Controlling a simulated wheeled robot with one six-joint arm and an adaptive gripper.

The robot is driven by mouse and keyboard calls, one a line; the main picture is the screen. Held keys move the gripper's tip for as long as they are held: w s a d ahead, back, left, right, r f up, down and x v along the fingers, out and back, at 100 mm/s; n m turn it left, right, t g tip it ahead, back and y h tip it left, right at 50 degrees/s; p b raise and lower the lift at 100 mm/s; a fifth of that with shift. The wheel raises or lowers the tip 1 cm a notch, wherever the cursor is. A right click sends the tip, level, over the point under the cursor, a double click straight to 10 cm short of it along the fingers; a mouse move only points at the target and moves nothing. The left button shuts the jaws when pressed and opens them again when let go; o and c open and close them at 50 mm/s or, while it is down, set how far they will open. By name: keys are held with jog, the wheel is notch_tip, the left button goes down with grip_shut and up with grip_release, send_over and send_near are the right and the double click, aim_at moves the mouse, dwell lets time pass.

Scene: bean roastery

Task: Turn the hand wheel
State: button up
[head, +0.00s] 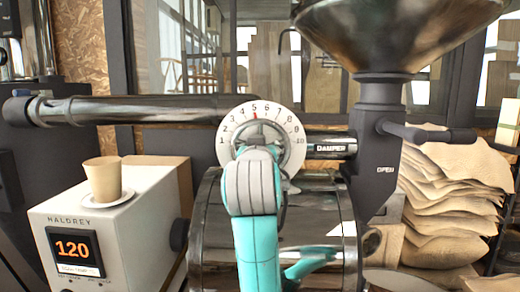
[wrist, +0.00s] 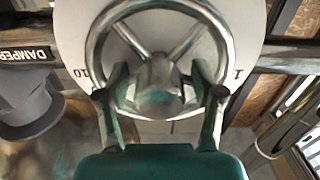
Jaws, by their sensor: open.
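The metal hand wheel (wrist: 158,73), with a round rim, spokes and a central hub, fills the upper middle of the wrist view. It sits in front of a white numbered dial (head: 230,128) marked DAMPER, whose red pointer mark is near 5 in the head view. My gripper (wrist: 160,88) is open, its two fingers spread left and right of the hub and overlapping the rim in the picture. I cannot tell whether the fingers touch the rim. In the head view my arm and gripper hide most of the wheel.
A horizontal pipe (head: 150,108) runs left of the dial. A metal hopper (head: 400,30) stands at upper right above a dark handle (head: 425,132). A white box (head: 105,225) with a display reading 120 carries a paper cup (head: 103,178). Stacked sacks (head: 450,190) lie at right.

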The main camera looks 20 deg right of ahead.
grip_shut()
dwell(0.4)
jog(key=m, duration=0.8)
jog(key=shift+d+m, duration=0.1)
jog(key=shift+m, duration=0.2)
jog(key=m, duration=0.4)
jog(key=shift+s+f+m, duration=0.1)
jog(key=shift+m, duration=0.2)
jog(key=m, duration=0.4)
jog(key=shift+f+m, duration=0.1)
jog(key=shift+m, duration=0.2)
